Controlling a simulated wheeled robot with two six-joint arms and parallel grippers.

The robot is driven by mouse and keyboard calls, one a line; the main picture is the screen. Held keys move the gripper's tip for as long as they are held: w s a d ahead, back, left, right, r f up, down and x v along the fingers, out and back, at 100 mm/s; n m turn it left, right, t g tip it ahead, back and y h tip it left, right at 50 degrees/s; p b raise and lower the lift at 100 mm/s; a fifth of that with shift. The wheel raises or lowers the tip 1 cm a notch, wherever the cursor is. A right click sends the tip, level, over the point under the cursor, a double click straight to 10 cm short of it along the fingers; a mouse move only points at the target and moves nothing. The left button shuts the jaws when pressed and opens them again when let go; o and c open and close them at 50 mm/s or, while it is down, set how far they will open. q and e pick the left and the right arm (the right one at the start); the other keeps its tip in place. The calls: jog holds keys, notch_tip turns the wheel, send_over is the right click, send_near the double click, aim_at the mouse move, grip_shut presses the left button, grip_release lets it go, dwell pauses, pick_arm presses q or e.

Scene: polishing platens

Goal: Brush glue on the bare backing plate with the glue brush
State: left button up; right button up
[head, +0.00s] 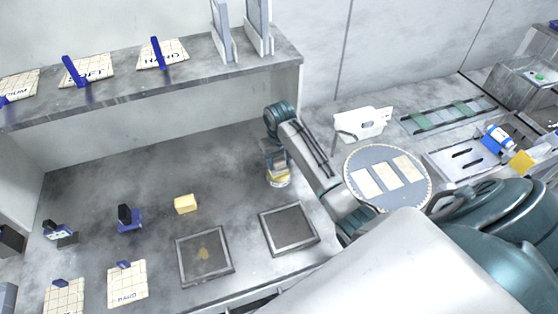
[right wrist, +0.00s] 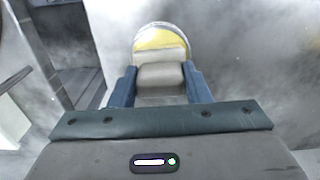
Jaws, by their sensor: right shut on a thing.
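My right gripper (head: 274,160) points down over the back middle of the bench. In the right wrist view its blue fingers (right wrist: 160,78) are shut on a pale grey block-like piece (right wrist: 161,77), seemingly the glue brush's handle. Just beyond it is a round pot with yellow in it (right wrist: 158,40). The pot also shows below the gripper in the head view (head: 278,181). The brush's bristles are hidden. Two dark framed square plates lie in front: the left one (head: 190,270) has a brownish-yellow spot, the right one (head: 289,229) looks bare. My left gripper is out of view.
Labelled pads lie at front left (head: 127,287) and on the shelf (head: 88,70).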

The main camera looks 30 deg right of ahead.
aim_at(279, 160)
dwell(0.6)
jog(key=shift+r, duration=3.45)
jog(key=shift+f, duration=0.1)
